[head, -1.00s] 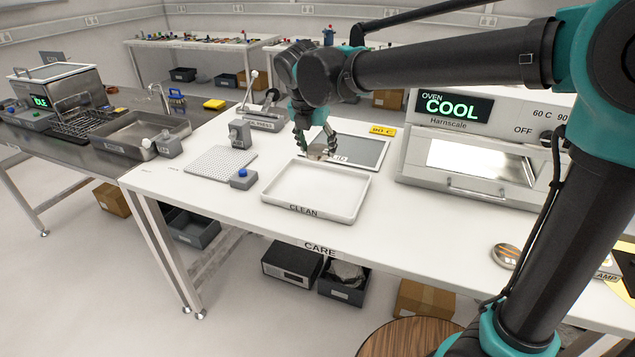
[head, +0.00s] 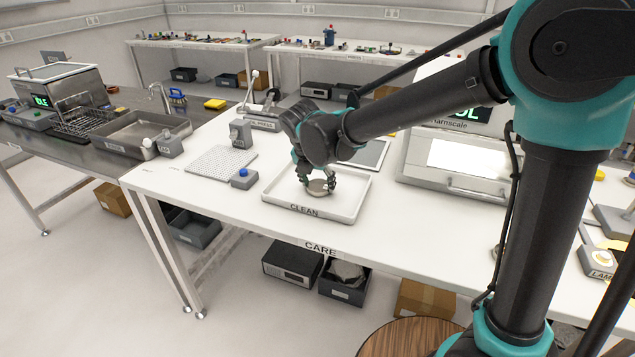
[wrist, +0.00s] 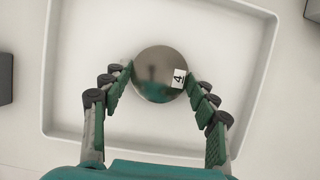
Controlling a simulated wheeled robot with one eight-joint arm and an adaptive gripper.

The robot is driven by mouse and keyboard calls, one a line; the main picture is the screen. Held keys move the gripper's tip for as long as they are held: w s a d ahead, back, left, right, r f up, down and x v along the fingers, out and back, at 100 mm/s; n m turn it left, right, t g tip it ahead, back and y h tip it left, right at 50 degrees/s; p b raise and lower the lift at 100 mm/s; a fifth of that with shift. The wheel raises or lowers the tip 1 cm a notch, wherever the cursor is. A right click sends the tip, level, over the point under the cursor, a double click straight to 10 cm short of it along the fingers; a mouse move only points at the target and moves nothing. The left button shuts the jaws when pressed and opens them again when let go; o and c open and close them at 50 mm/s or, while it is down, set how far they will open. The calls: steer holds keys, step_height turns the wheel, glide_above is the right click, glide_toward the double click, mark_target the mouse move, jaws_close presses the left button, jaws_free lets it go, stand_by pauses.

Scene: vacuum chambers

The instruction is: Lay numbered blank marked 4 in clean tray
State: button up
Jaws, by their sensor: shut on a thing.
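The numbered blank marked 4 (wrist: 157,72) is a round, shiny grey metal disc with a white label reading 4 at its right side in the wrist view. It also shows in the head view (head: 318,187). My gripper (wrist: 160,80) is shut on the disc, one finger at each side. The clean tray (head: 304,210) is white, shallow and rectangular, with CLEAN on its front rim. The disc is over the tray's floor, inside its rim. I cannot tell whether it touches the floor. My gripper also shows in the head view (head: 317,186).
A perforated white plate (head: 220,164) and a small grey box with a blue button (head: 243,179) lie left of the tray. A dark-framed panel (head: 373,153) lies behind it. The oven (head: 455,165) stands to the right, partly hidden by my arm.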

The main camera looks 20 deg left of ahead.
steer(key=o, duration=1.6)
steer(key=shift+f, duration=0.1)
steer(key=v, duration=1.2)
